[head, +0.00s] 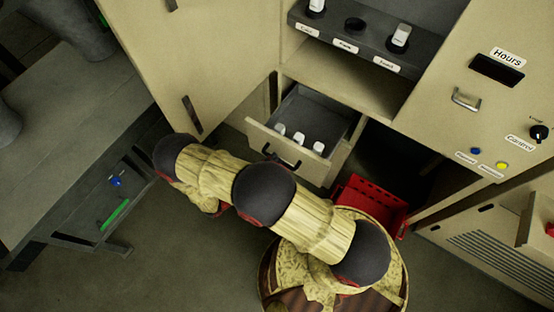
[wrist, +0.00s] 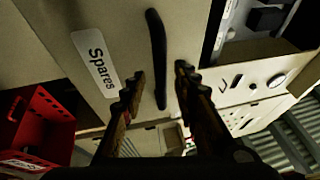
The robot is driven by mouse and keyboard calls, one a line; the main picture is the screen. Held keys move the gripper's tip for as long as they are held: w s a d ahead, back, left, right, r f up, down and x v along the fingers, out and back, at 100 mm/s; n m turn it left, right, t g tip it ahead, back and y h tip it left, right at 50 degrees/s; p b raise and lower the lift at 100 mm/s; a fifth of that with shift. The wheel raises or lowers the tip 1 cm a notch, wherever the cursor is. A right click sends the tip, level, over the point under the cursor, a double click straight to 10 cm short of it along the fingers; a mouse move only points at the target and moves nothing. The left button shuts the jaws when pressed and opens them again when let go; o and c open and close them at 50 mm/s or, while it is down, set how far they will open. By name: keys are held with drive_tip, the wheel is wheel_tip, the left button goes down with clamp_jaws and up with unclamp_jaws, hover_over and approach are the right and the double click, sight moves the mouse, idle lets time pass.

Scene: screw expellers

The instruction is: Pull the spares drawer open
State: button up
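The spares drawer (head: 262,137) stands pulled out of the cabinet in the head view, its grey inside showing with several white pieces in it. Its dark bar handle (head: 282,160) is on the front. In the wrist view the drawer front carries a "Spares" label (wrist: 95,63) beside the black handle (wrist: 156,50). My gripper (wrist: 158,78) is open, with one finger on each side of the handle's lower part and gaps showing between the fingers and the bar. The gripper itself is hidden behind my arm in the head view.
A red crate (head: 368,207) stands in the open bay right of the drawer; it also shows in the wrist view (wrist: 42,122). A tall cabinet door (head: 190,60) is left of the drawer. A grey bench (head: 70,125) is at left.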

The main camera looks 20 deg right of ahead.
drive_tip(key=v, duration=1)
drive_tip(key=shift+r, duration=0.1)
